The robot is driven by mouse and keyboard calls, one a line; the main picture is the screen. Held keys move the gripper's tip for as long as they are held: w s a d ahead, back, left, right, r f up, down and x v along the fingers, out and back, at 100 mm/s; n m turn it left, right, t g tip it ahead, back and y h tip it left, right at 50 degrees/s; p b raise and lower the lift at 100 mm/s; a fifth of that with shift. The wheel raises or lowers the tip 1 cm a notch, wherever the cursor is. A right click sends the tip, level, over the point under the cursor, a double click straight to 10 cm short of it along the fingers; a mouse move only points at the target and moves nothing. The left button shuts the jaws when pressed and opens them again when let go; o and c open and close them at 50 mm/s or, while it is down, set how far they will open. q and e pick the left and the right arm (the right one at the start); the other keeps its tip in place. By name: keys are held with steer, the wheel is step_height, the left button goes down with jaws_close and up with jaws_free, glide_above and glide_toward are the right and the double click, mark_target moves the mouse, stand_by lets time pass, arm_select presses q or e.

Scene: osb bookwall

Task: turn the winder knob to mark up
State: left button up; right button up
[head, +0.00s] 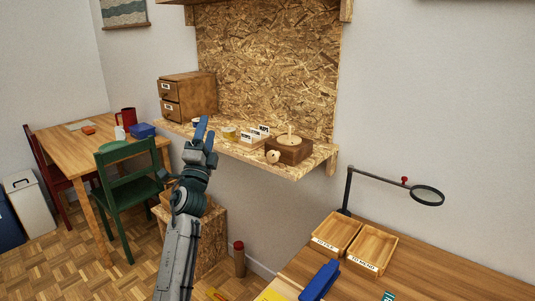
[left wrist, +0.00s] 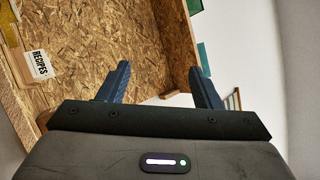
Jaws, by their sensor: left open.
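The winder is a wooden box (head: 289,150) with a round pale top and a small upright peg, standing near the right end of the chipboard shelf. Its pale round knob (head: 273,156) is on the front left side. The knob's mark is too small to make out. My left gripper (head: 204,132) is open and empty, in front of the shelf, left of the winder and apart from it. In the left wrist view its two blue fingers (left wrist: 160,85) stand apart with nothing between them. My right gripper is in neither view.
Card holders (head: 256,135), a yellowish tub (head: 229,133) and a drawer box (head: 187,97) share the chipboard shelf (head: 238,150). A label reading RECIPES (left wrist: 40,63) shows in the left wrist view. A desk with wooden trays (head: 372,250) and a magnifier (head: 427,195) stands lower right.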

arm_select(q)
steer(key=d+f+m+g+h+p, duration=0.2)
steer(key=d+m+g+h, duration=0.45)
steer(key=m, duration=0.75)
steer(key=m+g+h+p, duration=0.2)
steer(key=m+g, duration=0.3)
steer(key=m, duration=0.3)
glide_toward(271, 158)
steer(key=shift+t+y, duration=0.25)
steer(key=p+x, duration=0.1)
steer(key=x, duration=0.7)
steer(key=shift+d, duration=0.25)
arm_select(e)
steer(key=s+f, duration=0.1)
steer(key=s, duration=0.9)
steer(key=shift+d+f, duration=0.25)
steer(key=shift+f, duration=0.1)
